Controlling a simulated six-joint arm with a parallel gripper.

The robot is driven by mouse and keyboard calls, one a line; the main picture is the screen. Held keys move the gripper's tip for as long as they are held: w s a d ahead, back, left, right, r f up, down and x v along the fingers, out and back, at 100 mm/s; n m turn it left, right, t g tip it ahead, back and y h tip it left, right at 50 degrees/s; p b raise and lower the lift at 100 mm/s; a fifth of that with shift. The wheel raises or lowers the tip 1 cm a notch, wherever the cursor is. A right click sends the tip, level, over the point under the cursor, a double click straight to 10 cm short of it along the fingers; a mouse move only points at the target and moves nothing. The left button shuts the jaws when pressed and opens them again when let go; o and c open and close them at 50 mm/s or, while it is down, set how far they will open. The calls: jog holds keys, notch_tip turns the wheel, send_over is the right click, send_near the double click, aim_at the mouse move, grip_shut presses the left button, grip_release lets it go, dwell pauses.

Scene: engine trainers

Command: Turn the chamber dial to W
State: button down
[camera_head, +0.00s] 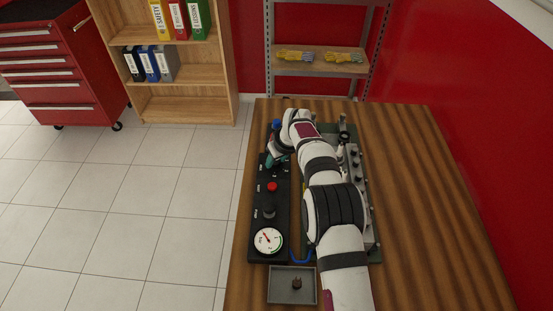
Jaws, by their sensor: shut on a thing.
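A long black control panel (253,225) lies along the left side of the table. It carries a red button (272,186), a black knob (268,210) and a round white gauge (268,241) with a red needle. My gripper (273,162) points down at the panel's far part, beyond the red button. It is shut on a small control there, which my gripper mostly hides. I cannot tell for sure that this is the chamber dial. The dial's letters and pointer are too small or covered to read.
My arm covers much of the engine trainer (356,175) on its green base. A grey tray (292,288) with a small brown part (297,283) sits at the near end. The wooden table (440,220) is clear on the right. A shelf with gloves (320,58) stands behind.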

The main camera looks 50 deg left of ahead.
jog(key=n, duration=0.1)
jog(key=n+g, duration=0.1)
jog(key=n, duration=0.2)
jog(key=shift+w+n+g, duration=0.3)
jog(key=shift+n+g, duration=0.1)
jog(key=shift+s+d+n, duration=0.1)
jog(key=shift+n, duration=0.2)
jog(key=shift+c, duration=2.2)
grip_release()
jog(key=r, duration=0.4)
jog(key=shift+d+r, duration=0.25)
jog(key=shift+r, duration=0.05)
jog(key=w+d+r, duration=0.1)
jog(key=d+r, duration=0.1)
jog(key=d, duration=0.1)
jog(key=w+d+r, duration=0.2)
jog(key=d, duration=0.1)
jog(key=w+d+r, duration=0.2)
jog(key=d, duration=0.2)
jog(key=shift+r, duration=0.2)
